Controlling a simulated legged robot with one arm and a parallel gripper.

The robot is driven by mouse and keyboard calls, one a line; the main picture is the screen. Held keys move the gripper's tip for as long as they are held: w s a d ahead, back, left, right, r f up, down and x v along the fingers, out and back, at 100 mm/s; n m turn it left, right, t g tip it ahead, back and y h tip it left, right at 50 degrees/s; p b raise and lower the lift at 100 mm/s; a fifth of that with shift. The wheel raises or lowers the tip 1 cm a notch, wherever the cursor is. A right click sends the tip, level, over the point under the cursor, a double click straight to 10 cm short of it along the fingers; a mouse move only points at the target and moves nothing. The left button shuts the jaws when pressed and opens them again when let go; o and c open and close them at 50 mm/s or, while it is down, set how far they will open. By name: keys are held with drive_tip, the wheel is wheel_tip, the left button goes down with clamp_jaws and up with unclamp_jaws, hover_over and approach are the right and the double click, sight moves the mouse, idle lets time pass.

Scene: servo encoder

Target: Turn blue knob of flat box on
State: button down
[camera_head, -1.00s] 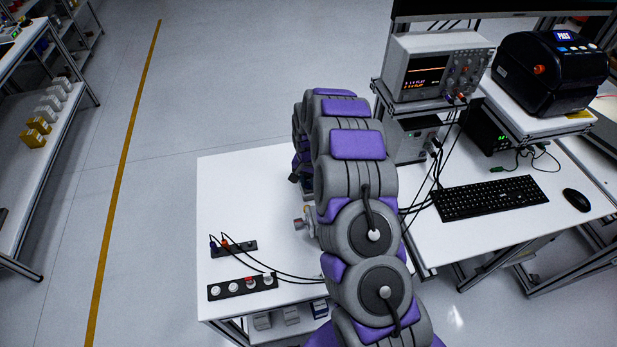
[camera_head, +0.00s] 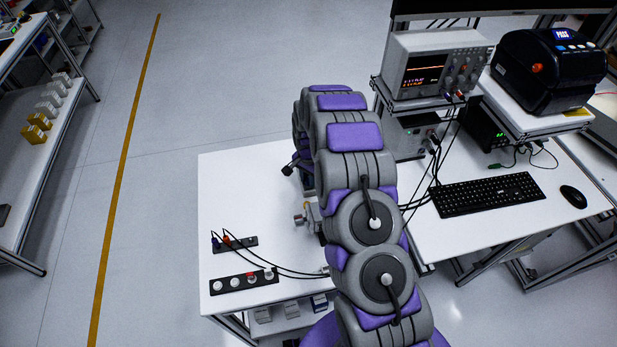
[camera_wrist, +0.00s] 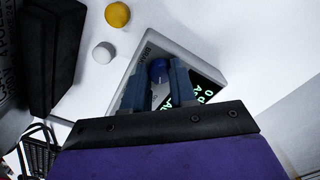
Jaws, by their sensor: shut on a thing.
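The flat box (camera_wrist: 149,49), pale grey with green lettering on a dark display, shows in the wrist view, partly covered by my gripper. Its blue knob (camera_wrist: 159,69) sits between the two fingertips of my gripper (camera_wrist: 160,77). The fingers are closed around the knob, one on each side. The knob's underside and its pointer mark cannot be made out. In the head view my arm hides the box and the knob, and the fingertips cannot be made out there.
In the wrist view a yellow knob (camera_wrist: 117,14) and a white knob (camera_wrist: 104,51) are beside the box, near a black block (camera_wrist: 52,50). A keyboard (camera_head: 487,194) is at the right.

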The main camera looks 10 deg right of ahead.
drive_tip(key=shift+w+r, duration=0.15)
drive_tip(key=c, duration=0.9)
unclamp_jaws()
wheel_tip(320, 180, up, 17)
drive_tip(key=shift+p, duration=0.3)
drive_tip(key=shift+a, duration=0.1)
